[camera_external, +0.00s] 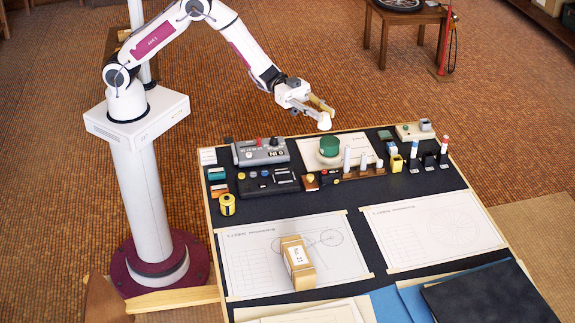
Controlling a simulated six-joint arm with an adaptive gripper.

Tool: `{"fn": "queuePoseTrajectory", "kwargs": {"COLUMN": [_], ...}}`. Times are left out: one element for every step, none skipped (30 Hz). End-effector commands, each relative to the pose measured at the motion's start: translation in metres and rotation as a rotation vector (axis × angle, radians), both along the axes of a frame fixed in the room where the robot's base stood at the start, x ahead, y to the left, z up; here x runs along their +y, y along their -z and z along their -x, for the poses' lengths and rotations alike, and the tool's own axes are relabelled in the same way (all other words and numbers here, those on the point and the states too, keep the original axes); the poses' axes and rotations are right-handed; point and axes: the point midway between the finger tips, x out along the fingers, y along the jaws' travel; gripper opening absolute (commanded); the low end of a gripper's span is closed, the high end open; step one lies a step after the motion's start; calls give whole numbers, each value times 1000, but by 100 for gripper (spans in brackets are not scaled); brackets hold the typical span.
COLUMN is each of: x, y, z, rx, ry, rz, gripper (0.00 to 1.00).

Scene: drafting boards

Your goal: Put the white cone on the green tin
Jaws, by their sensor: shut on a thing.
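My gripper (322,108) is in the external view, above the back part of the drafting board. It is shut on the white cone (325,121), which hangs at the fingertips. The green tin (329,146) stands on a white sheet at the back of the board, below the cone and slightly to its right. The cone is clear of the tin, with a gap between them in the picture. Part of the cone is hidden by the fingers.
A grey device (261,151) stands left of the tin. A wooden rack (364,173) with white pegs is in front of it. Small bottles and blocks stand to the right. A wooden block (298,263) lies on the front left drawing. The right drawing (432,231) is clear.

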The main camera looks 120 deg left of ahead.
Motion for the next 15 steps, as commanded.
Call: {"fn": "queuePoseTrajectory", "kwargs": {"x": [15, 23, 32, 40, 47, 58, 65, 72, 82, 90, 97, 107, 114, 121, 130], "y": [2, 3, 4, 5, 7, 9, 10, 11, 13, 15, 16, 18, 20, 22, 24], "z": [2, 4, 7, 9, 11, 14, 16, 19, 22, 25, 28, 32, 35, 39, 43], "rx": [0, 0, -1, -1, 0, 0, -1, -1, 0, 0, 0, -1, -1, 0, 0], "ry": [-2, 1, 4, 5, 8, 9, 12, 12, 14, 15, 16, 17, 18, 18, 19], "rz": [0, -1, 0, 0, 0, 0, 0, 0, 0, 0, 1, 0, 0, 1, 1], "gripper": [1, 1, 1, 1, 1, 1, 1, 1, 1, 1, 1, 1, 1, 1, 1]}}
